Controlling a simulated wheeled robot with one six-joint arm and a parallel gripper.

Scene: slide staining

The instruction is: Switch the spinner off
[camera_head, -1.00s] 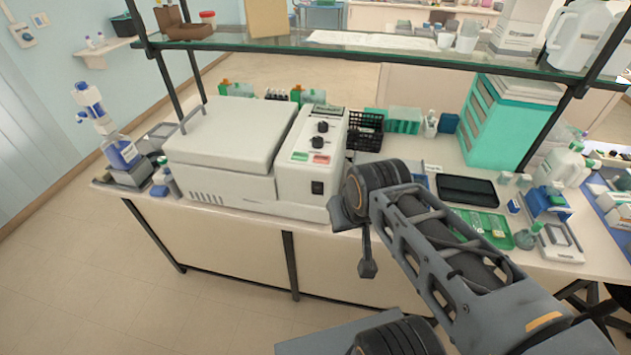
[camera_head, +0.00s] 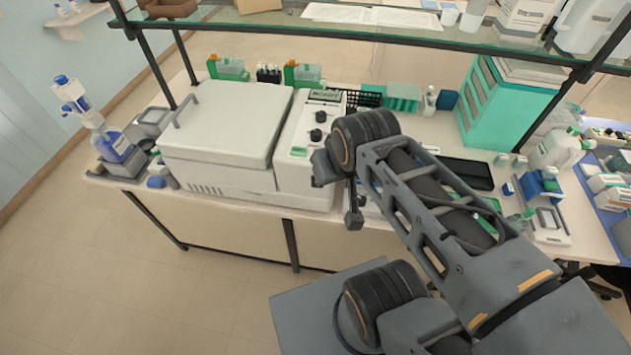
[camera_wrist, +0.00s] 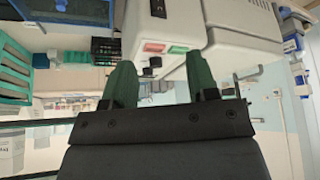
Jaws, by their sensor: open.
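The spinner (camera_head: 228,125) is a white box with a wide lid, on the left half of the bench. Its raised control panel (camera_head: 295,148) has black knobs and a label. In the wrist view, which is upside down, I see the red button (camera_wrist: 153,47), the green button (camera_wrist: 178,50) and a black rocker switch (camera_wrist: 157,8) on the front face. My gripper (camera_wrist: 161,58) is open and empty, its two green fingers apart in front of the panel. I see no contact. In the head view my wrist hides the switch and the panel's lower right.
A glass shelf (camera_head: 400,32) on dark posts runs above the bench. A blue-liquid bottle (camera_head: 117,148) stands left of the spinner. Green racks (camera_head: 403,97), a teal drawer cabinet (camera_head: 510,110) and a black tray (camera_head: 466,173) lie to the right.

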